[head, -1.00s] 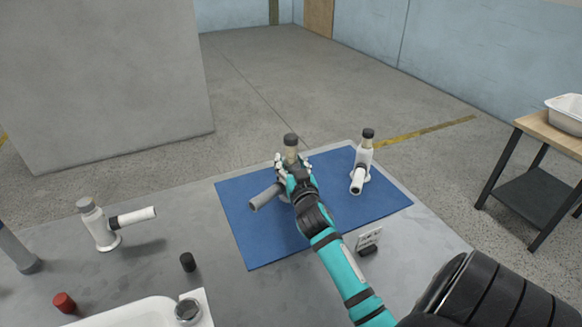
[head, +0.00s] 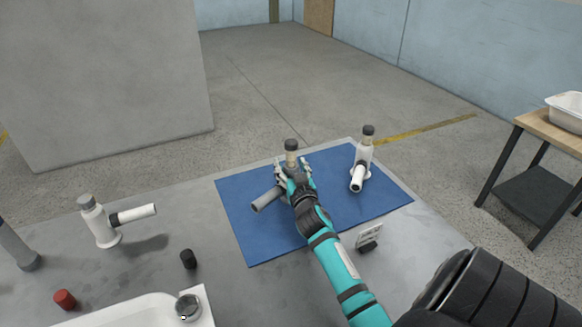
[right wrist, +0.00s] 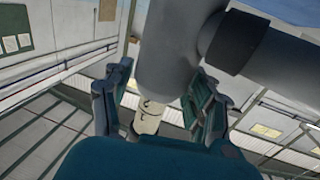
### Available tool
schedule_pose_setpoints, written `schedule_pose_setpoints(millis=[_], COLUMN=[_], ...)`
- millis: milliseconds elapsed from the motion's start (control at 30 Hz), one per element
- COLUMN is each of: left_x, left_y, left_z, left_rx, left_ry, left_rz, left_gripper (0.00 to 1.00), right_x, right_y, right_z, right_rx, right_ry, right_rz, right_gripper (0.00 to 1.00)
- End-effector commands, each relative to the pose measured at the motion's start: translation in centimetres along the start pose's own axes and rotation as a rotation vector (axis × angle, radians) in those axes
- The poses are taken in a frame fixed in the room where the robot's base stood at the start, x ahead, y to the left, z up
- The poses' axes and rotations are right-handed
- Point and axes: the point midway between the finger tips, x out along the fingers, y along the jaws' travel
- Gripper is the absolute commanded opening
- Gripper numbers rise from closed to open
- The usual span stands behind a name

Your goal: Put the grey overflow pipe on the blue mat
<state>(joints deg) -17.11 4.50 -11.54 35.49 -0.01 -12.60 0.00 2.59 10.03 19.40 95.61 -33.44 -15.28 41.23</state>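The grey overflow pipe (head: 267,200) stands upright on the blue mat (head: 253,243), as far as I can see, its side branch pointing to the front left. Its dark cap and beige neck show above my right gripper (head: 292,174), which hides most of its body and base. In the right wrist view the grey pipe (right wrist: 165,55) is between the fingers of the right gripper (right wrist: 160,105). The fingers are spread, with a gap showing at the left finger. My left gripper is out of view.
A white pipe (head: 361,165) stands on the mat's right part. Another white pipe (head: 103,225), a black cap (head: 188,259), a red cap (head: 64,299) and a white tub (head: 140,312) are to the left.

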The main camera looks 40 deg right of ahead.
Motion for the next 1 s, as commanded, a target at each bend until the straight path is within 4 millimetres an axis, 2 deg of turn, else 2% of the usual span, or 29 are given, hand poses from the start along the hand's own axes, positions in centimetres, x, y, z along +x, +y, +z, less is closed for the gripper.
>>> schedule_pose_setpoints(millis=[100, 400, 467, 567, 800, 1000], left_x=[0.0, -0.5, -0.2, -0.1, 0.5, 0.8], left_y=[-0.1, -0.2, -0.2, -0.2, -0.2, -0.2], left_z=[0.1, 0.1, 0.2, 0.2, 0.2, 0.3], left_rx=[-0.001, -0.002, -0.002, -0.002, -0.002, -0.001], left_ry=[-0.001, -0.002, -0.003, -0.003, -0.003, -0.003], left_rz=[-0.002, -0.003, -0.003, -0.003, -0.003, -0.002], left_gripper=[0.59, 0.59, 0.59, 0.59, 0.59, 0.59], right_x=[0.0, 0.0, -0.6, -2.3, -7.6, -10.8], right_y=[0.0, 0.0, -0.1, 0.0, 0.0, 0.0], right_z=[0.0, -0.6, -0.2, -0.1, -0.1, -0.1], right_rx=[0.0, -0.001, 0.0, 0.0, 0.001, 0.0], right_ry=[0.0, 0.001, 0.0, -0.002, -0.002, -0.002], right_rz=[0.0, -0.001, -0.001, -0.001, -0.001, 0.0], right_gripper=[0.7, 0.7, 0.7, 0.7, 0.7, 0.7])
